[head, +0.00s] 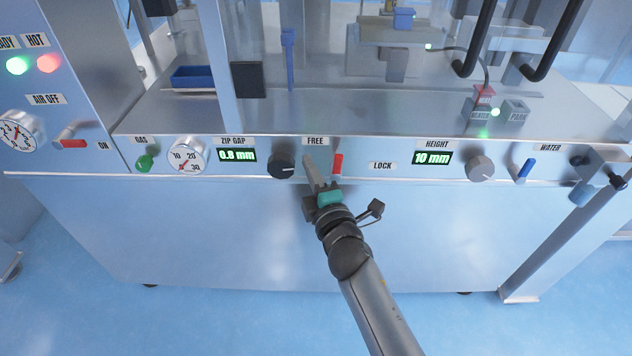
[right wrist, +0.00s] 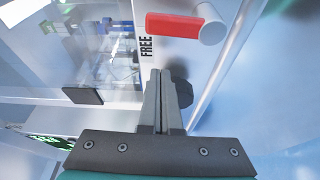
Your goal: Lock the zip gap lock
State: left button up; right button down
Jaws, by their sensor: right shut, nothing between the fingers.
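The zip gap lock is a red lever (head: 338,164) on the front panel, between the FREE label (head: 316,142) and the LOCK label (head: 382,166). In the head view it stands roughly upright, nearer FREE. In the right wrist view the red lever (right wrist: 176,25) and its pale round pivot end lie beyond my fingertips. My right gripper (head: 309,160) is shut and empty, just left of the lever, with a visible gap in the wrist view (right wrist: 160,75). The zip gap display (head: 237,156) reads 0.8 mm. My left gripper is out of view.
A black knob (head: 282,166) sits close to the left of my right gripper. The height display (head: 432,158) and a grey knob (head: 480,168) are to the right. A blue water lever (head: 525,169) is further right. Open floor lies in front of the machine.

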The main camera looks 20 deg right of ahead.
aim_at(331, 170)
jog(key=d, duration=0.2)
jog(key=s+d, duration=0.1)
jog(key=d, duration=0.1)
jog(key=shift+s+f, duration=0.15)
jog(key=shift+s, duration=0.05)
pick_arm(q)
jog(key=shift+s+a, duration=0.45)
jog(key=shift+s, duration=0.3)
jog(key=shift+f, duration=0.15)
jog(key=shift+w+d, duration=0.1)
